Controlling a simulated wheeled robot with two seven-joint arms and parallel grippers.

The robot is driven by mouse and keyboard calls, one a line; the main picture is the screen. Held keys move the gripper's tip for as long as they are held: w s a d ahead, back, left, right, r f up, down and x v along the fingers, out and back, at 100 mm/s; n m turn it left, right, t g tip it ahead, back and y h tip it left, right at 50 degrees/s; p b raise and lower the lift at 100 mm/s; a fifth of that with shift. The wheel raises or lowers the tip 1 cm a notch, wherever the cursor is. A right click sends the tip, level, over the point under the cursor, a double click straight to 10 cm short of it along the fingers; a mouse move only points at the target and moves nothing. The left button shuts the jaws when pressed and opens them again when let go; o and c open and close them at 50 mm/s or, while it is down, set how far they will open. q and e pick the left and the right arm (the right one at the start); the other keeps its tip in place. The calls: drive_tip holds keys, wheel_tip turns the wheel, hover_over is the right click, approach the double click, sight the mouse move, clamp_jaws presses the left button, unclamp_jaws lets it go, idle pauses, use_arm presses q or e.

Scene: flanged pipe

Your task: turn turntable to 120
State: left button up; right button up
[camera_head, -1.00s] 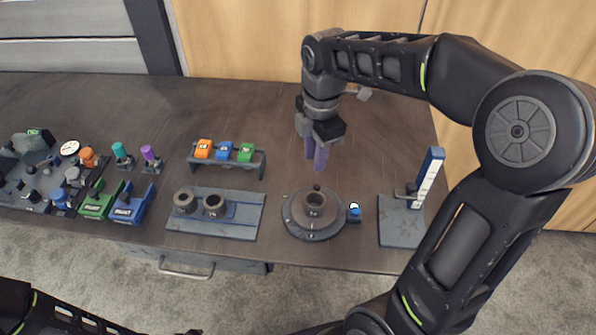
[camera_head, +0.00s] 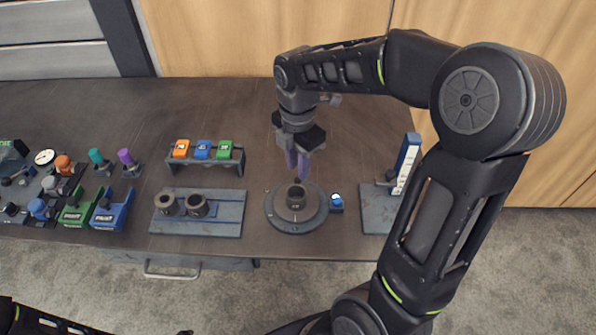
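The turntable (camera_head: 283,222) is a round dark grey disc near the front edge of the table. A small blue-and-white part (camera_head: 336,201) sits at the turntable's right edge. My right gripper (camera_head: 299,176) points down at the turntable's far side, its purple fingers close to the disc's back rim. Whether the fingers touch anything, and how wide the gap between them is, I cannot tell. Angle marks on the disc are too small to read. Only part of my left arm shows at the bottom left; its gripper is out of view.
A flat grey fixture (camera_head: 226,214) with two pipe pieces lies left of the turntable. Behind it stands a rack (camera_head: 205,162) with orange, blue and green blocks. A gauge stand (camera_head: 408,160) is to the right. Several coloured parts and bins crowd the left.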

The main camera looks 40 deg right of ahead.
drive_tip(key=shift+f, duration=1.7)
drive_tip(key=shift+c, duration=0.4)
clamp_jaws()
